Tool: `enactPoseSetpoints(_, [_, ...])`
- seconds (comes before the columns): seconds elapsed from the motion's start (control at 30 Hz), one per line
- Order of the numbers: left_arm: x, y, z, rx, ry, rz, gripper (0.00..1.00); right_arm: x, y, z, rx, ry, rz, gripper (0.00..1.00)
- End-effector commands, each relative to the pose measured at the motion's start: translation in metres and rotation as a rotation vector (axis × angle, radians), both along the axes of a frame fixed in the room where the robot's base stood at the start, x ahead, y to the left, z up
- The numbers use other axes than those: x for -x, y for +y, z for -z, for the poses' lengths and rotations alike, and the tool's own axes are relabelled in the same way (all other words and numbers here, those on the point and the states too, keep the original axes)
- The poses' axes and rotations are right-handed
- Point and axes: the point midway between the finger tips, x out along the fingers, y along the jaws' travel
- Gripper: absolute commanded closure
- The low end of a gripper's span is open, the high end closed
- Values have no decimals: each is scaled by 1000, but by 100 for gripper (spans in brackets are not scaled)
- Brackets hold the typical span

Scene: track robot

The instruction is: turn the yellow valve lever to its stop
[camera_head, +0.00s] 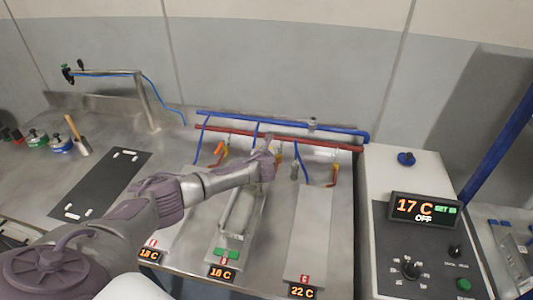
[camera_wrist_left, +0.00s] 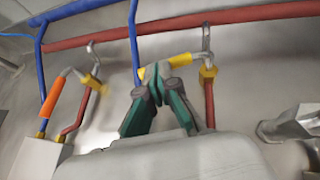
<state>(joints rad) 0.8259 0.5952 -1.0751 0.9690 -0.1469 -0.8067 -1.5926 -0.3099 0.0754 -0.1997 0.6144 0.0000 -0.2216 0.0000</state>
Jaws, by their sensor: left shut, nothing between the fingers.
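The yellow valve lever (camera_wrist_left: 180,60) lies roughly level under the red pipe in the left wrist view, its right end at a metal hook-shaped fitting. My left gripper (camera_wrist_left: 154,78) has its green fingers shut and empty. The fingertips overlap the lever's left end in that view; I cannot tell whether they touch it. In the head view the left gripper (camera_head: 270,145) is at the pipes above the middle plate, and it largely hides the lever. My right gripper is not in view.
An orange lever (camera_wrist_left: 57,100) hangs left of the yellow one. Red (camera_head: 225,132) and blue (camera_head: 225,115) pipes run along the wall. A control box with a display (camera_head: 425,209) stands at the right. A black mat (camera_head: 100,185) lies on the left bench.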

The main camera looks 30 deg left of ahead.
Motion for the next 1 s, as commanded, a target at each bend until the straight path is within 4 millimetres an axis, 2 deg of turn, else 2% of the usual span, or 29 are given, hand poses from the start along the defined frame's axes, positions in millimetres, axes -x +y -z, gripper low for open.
enactPoseSetpoints(0.1, [-2,6,-1,-1,2,74,100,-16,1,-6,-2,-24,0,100])
enactPoseSetpoints(0.23, [-5,7,0,1,1,99,100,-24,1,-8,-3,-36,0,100])
enactPoseSetpoints(0.63, [-9,12,1,0,0,97,100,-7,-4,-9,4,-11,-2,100])
enactPoseSetpoints(1.0, [-9,12,1,1,1,97,100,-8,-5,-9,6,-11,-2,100])
